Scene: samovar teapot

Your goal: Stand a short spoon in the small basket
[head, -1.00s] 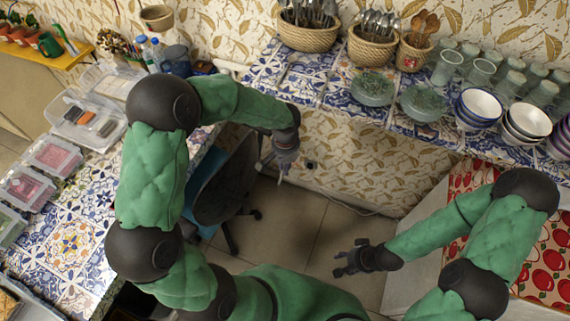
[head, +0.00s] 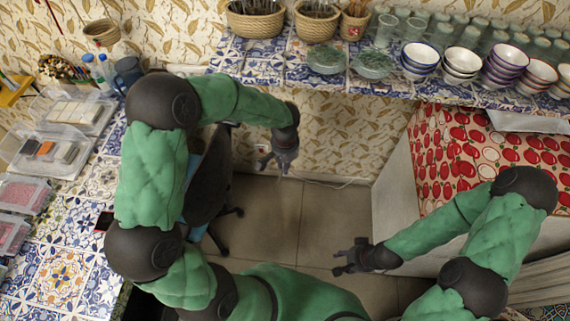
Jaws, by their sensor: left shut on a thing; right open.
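My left gripper (head: 279,162) hangs over the floor in front of the tiled counter, below counter height in the picture. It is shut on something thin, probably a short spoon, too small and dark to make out. The small basket (head: 355,25) stands on the back counter near the top edge, right of two wider baskets. Its top and contents are cut off by the picture edge. My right gripper (head: 352,258) is open and empty over the floor, lower in the picture and apart from everything.
Two wider woven baskets (head: 256,22) (head: 316,24) stand left of the small one. Green glass plates (head: 327,58), stacked bowls (head: 419,58) and several glasses line the counter. A chair (head: 207,185) is beside my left arm. Plastic boxes (head: 44,152) cover the left counter.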

